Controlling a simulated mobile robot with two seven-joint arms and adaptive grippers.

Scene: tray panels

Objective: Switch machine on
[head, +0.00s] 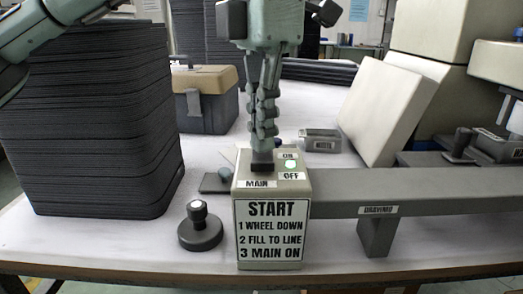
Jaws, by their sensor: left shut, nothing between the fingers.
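A beige control box (243,208) stands near the table's front edge. My right gripper is out of view.
A tall stack of dark trays (90,120) stands left. A dark round-based knob (200,228) sits left of the box. Behind are a toolbox (205,105), a small metal tray (320,140) and a tilted pale panel (390,108).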

